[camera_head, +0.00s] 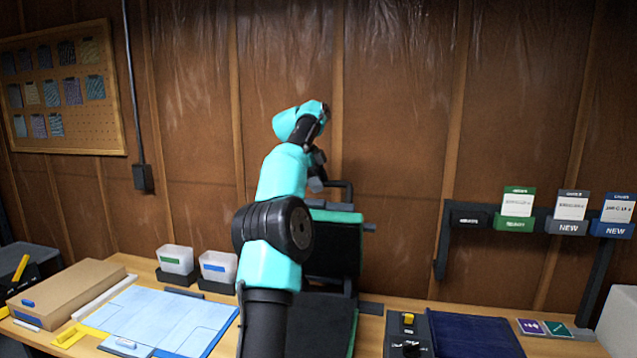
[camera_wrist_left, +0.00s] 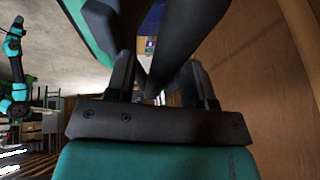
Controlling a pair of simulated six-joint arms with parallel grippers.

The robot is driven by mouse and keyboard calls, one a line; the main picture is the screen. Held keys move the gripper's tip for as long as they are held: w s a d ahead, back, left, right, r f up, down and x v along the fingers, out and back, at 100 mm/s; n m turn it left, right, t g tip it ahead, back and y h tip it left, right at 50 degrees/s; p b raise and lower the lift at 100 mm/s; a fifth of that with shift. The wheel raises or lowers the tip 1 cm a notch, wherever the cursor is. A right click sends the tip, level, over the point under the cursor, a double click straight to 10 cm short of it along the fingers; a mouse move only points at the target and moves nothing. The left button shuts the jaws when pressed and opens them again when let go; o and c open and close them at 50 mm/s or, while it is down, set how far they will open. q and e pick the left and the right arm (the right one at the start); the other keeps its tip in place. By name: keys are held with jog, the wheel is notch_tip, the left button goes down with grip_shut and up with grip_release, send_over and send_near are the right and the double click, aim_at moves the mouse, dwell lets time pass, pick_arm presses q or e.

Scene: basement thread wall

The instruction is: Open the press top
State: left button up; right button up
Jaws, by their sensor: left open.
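The press top (camera_head: 335,250) is a dark panel with a green edge, standing raised and nearly upright behind the press base (camera_head: 325,318) in the head view. A black handle bar (camera_head: 348,190) sticks up at its upper edge. My left gripper (camera_head: 317,184) is beside this handle, high over the bench. In the left wrist view my left gripper (camera_wrist_left: 160,88) is open, with a dark bar (camera_wrist_left: 185,40) running between or just beyond its fingers; contact cannot be told. My left arm hides the left part of the press. My right gripper is not seen.
Two white bins (camera_head: 218,266) and a blue sheet (camera_head: 160,318) lie left of the press. A dark control box (camera_head: 408,335) and a navy cloth (camera_head: 470,334) lie to the right. A label rack (camera_head: 470,218) stands further right. The wall is close behind.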

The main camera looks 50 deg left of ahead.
pick_arm(q)
jog(key=shift+r, duration=0.1)
jog(key=shift+s+a+r, duration=0.15)
jog(key=shift+a+r, duration=0.05)
jog(key=shift+r, duration=0.45)
jog(key=shift+s+r, duration=0.25)
jog(key=shift+r, duration=0.15)
jog(key=shift+s+r, duration=0.1)
jog(key=shift+s, duration=0.05)
jog(key=shift+s, duration=0.15)
jog(key=s+a, duration=0.1)
jog(key=s, duration=0.2)
jog(key=s+a, duration=0.2)
jog(key=s, duration=0.2)
jog(key=s+a, duration=0.2)
jog(key=s, duration=0.1)
jog(key=shift+s, duration=0.25)
jog(key=shift+r, duration=0.1)
